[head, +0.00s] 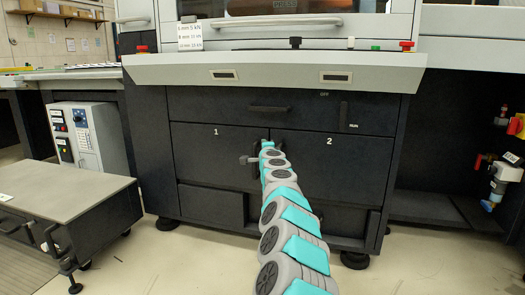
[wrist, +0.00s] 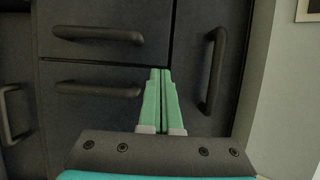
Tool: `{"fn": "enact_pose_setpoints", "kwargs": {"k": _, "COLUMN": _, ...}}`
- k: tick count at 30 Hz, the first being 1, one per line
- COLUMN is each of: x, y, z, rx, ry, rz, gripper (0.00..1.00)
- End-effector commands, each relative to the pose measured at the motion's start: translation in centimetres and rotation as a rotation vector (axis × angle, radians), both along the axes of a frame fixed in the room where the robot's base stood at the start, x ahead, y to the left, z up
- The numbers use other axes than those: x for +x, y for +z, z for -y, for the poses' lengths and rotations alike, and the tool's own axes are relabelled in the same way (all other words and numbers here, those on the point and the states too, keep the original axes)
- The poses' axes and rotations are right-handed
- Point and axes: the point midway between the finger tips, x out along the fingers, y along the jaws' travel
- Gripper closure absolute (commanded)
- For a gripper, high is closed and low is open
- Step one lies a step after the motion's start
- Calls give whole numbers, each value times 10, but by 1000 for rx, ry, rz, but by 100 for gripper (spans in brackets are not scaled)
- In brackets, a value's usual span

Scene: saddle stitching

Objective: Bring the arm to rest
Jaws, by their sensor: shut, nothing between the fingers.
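My arm (head: 283,205) reaches forward from the bottom of the head view to the dark cabinet front. Its far end is close to the meeting edge of the door marked 1 (head: 215,160) and the door marked 2 (head: 330,165). In the wrist view my gripper (wrist: 161,72) has its two green fingers pressed together, with nothing between them. Its tips lie over the dark panels, among several bar handles. I cannot tell the exact gap to the panels. In the head view the fingers are mostly hidden by the arm.
A drawer with a handle (head: 268,109) sits above the doors, under a pale ledge (head: 275,71) with buttons. A low grey-topped cart (head: 60,190) stands at the left, before a control box (head: 90,138). An open bay with fittings (head: 505,160) is at the right. The front floor (head: 160,270) is clear.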

Motion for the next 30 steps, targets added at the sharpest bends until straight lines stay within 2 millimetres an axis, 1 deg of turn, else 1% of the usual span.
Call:
{"fn": "enact_pose_setpoints", "kwargs": {"k": 1, "x": -4, "y": 0, "z": -3, "rx": 4, "ry": 3, "rz": 2, "gripper": 100}}
{"fn": "enact_pose_setpoints", "kwargs": {"k": 6, "x": -15, "y": 3, "z": -6, "rx": 3, "ry": 0, "rz": 4, "gripper": 100}}
{"fn": "enact_pose_setpoints", "kwargs": {"k": 14, "x": -23, "y": 0, "z": -8, "rx": 2, "ry": -1, "rz": 0, "gripper": 100}}
{"fn": "enact_pose_setpoints", "kwargs": {"k": 17, "x": -25, "y": 3, "z": -15, "rx": -1, "ry": 20, "rz": 0, "gripper": 100}}
{"fn": "enact_pose_setpoints", "kwargs": {"k": 20, "x": -30, "y": 16, "z": -38, "rx": -10, "ry": 100, "rz": 4, "gripper": 100}}
{"fn": "enact_pose_setpoints", "kwargs": {"k": 23, "x": -48, "y": 42, "z": -76, "rx": -35, "ry": 236, "rz": 17, "gripper": 100}}
{"fn": "enact_pose_setpoints", "kwargs": {"k": 24, "x": -59, "y": 55, "z": -94, "rx": -53, "ry": 303, "rz": 26, "gripper": 100}}
{"fn": "enact_pose_setpoints", "kwargs": {"k": 26, "x": -83, "y": 74, "z": -122, "rx": -89, "ry": 409, "rz": 38, "gripper": 100}}
{"fn": "enact_pose_setpoints", "kwargs": {"k": 27, "x": -101, "y": 85, "z": -140, "rx": -120, "ry": 479, "rz": 46, "gripper": 100}}
{"fn": "enact_pose_setpoints", "kwargs": {"k": 29, "x": -131, "y": 101, "z": -162, "rx": -170, "ry": 578, "rz": 58, "gripper": 100}}
{"fn": "enact_pose_setpoints", "kwargs": {"k": 30, "x": -154, "y": 106, "z": -177, "rx": -211, "ry": 645, "rz": 60, "gripper": 100}}
